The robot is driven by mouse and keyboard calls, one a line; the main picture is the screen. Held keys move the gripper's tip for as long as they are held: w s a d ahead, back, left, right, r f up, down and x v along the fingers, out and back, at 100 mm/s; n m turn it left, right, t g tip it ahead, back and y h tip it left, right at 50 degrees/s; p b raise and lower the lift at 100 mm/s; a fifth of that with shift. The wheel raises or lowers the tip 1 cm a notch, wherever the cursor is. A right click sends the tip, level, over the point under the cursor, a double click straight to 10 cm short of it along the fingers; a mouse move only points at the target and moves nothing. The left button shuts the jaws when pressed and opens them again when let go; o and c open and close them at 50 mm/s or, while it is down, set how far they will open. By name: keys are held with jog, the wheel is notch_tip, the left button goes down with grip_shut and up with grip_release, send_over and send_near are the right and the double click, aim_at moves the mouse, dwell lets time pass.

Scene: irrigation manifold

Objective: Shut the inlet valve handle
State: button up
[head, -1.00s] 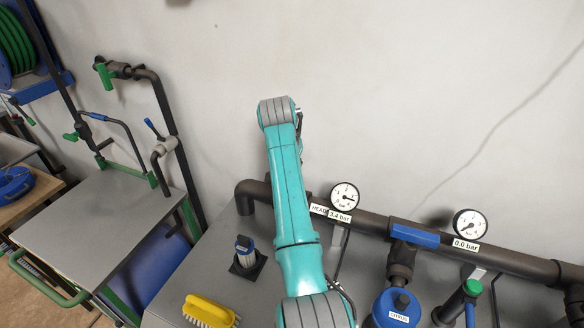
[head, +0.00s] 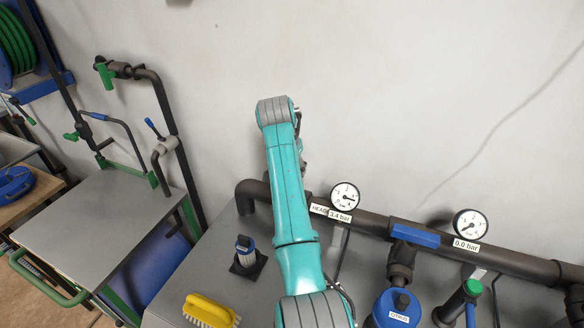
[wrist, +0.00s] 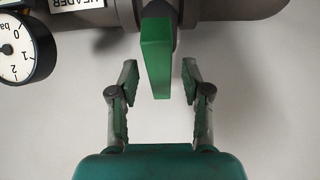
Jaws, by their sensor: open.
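A green valve handle (wrist: 156,60) hangs from the grey pipe in the wrist view; I take it to be the inlet valve handle. My gripper (wrist: 159,72) is open, with one finger on each side of the handle's free end. A gap shows on both sides, so neither finger seems to touch it. In the head view my arm hides both the gripper and this handle.
A dark header pipe (head: 372,222) runs along the wall with a 3.4 bar gauge (head: 345,197) and a 0.0 bar gauge (head: 470,224). A blue filter (head: 396,310), a small blue-topped device (head: 245,250) and a yellow brush (head: 209,311) are on the bench.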

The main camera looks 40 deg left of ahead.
jog(key=shift+r, duration=0.1)
jog(key=v, duration=1.1)
jog(key=shift+s+r, duration=0.3)
jog(key=shift+r, duration=0.05)
notch_tip(320, 180, up, 3)
dwell(0.6)
